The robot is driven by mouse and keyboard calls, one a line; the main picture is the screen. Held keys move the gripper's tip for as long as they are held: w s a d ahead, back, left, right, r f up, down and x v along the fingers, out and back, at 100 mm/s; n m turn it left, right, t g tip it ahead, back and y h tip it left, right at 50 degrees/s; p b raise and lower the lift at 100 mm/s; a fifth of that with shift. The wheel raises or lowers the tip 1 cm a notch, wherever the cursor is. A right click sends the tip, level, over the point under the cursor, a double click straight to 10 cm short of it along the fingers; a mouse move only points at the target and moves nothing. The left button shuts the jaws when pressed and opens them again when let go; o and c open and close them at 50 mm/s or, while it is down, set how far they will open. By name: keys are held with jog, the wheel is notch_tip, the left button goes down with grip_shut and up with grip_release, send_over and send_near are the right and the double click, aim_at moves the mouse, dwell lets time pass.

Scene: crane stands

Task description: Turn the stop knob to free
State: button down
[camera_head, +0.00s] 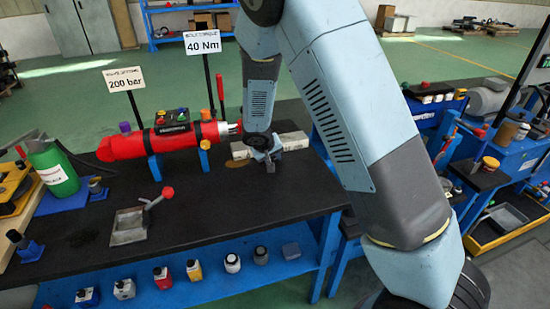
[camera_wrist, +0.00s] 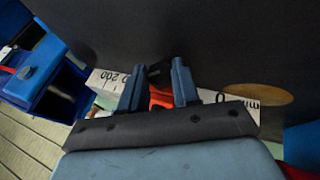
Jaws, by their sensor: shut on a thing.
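My gripper (camera_head: 270,163) is low over the black bench top, at the near side of a pale scale bar (camera_head: 294,141). In the wrist view my gripper (camera_wrist: 160,87) has its two blue fingers on either side of a red part (camera_wrist: 162,97), which looks like the stop knob, and it is shut on it. The scale bar also shows in the wrist view (camera_wrist: 238,103), with "200" at the left and "0 mm" at the right. In the head view the gripper hides the red part. Its turned position and any free or locked marking cannot be read.
A red cylinder (camera_head: 125,147) on blue supports lies left of my gripper, below signs (camera_head: 124,80) and (camera_head: 203,43) reading 200 bar and 40 Nm. A grey tray with a red-ended lever (camera_head: 130,226) and a green bottle (camera_head: 52,168) stand further left.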

jog(key=shift+h, duration=0.4)
dwell(0.4)
jog(key=c, duration=0.8)
grip_release()
jog(key=shift+a, duration=0.1)
jog(key=v, duration=1.3)
jog(key=shift+s+r, duration=0.2)
jog(key=shift+s, duration=0.1)
